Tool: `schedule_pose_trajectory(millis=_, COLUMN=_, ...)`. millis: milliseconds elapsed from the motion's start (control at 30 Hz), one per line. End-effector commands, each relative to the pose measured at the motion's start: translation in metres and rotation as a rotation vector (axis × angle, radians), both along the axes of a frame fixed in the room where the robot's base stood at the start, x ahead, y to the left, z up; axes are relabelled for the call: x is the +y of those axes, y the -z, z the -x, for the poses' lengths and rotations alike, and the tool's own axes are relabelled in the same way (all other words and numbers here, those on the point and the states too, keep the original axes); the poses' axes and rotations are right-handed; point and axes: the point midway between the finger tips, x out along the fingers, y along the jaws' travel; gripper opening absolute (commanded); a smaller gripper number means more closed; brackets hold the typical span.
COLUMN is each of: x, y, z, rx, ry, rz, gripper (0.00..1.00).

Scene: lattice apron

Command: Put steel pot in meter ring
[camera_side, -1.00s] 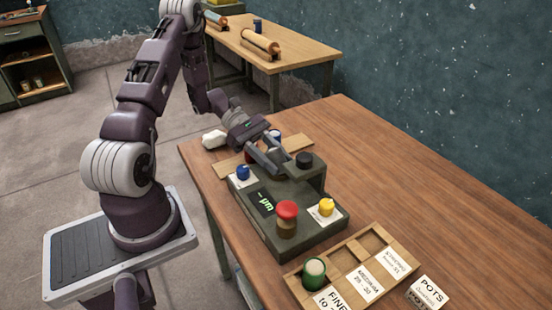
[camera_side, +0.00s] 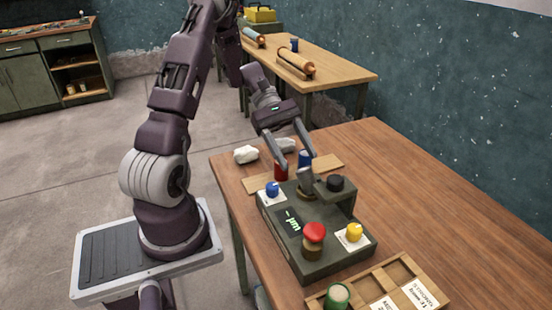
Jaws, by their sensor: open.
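The meter (camera_side: 283,232) is a dark green box with a lit "µm" display on the table. A small grey steel-coloured pot (camera_side: 306,181) stands upright at the brass ring (camera_side: 308,194) on top of the meter and appears seated in it; its base is hard to make out. My gripper (camera_side: 298,161) is open above and behind the pot, its fingers apart with nothing held between them. The fingertips look clear of the pot.
A red pot (camera_side: 281,171) and a blue pot (camera_side: 304,158) stand behind the meter. The meter carries a red button (camera_side: 315,232), yellow knob (camera_side: 354,231), blue knob (camera_side: 272,189) and black knob (camera_side: 335,183). A wooden tray (camera_side: 404,265) holds a green pot (camera_side: 337,296). The table's right side is clear.

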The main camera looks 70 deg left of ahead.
Motion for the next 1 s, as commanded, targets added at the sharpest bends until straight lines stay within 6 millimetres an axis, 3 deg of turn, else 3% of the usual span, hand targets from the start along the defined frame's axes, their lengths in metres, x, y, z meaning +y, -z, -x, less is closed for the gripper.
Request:
schedule_pose_trajectory(millis=33, x=-0.026, y=-0.027, z=0.005, rx=-0.064, ry=0.136, rz=-0.114, gripper=0.59)
schedule_pose_trajectory(millis=100, x=-0.063, y=-0.060, z=0.022, rx=-0.172, ry=0.352, rz=-0.297, gripper=0.59)
schedule_pose_trajectory(millis=200, x=-0.102, y=-0.094, z=0.058, rx=-0.355, ry=0.638, rz=-0.555, gripper=0.59)
schedule_pose_trajectory(millis=300, x=-0.127, y=-0.117, z=0.096, rx=-0.570, ry=0.884, rz=-0.803, gripper=0.59)
schedule_pose_trajectory(millis=400, x=-0.136, y=-0.130, z=0.125, rx=-0.779, ry=1.060, rz=-1.011, gripper=0.59)
schedule_pose_trajectory(millis=533, x=-0.138, y=-0.137, z=0.145, rx=-0.965, ry=1.178, rz=-1.181, gripper=0.59)
schedule_pose_trajectory(millis=600, x=-0.138, y=-0.140, z=0.149, rx=-1.014, ry=1.204, rz=-1.226, gripper=0.63)
schedule_pose_trajectory(millis=1000, x=-0.138, y=-0.140, z=0.150, rx=-1.030, ry=1.210, rz=-1.241, gripper=0.63)
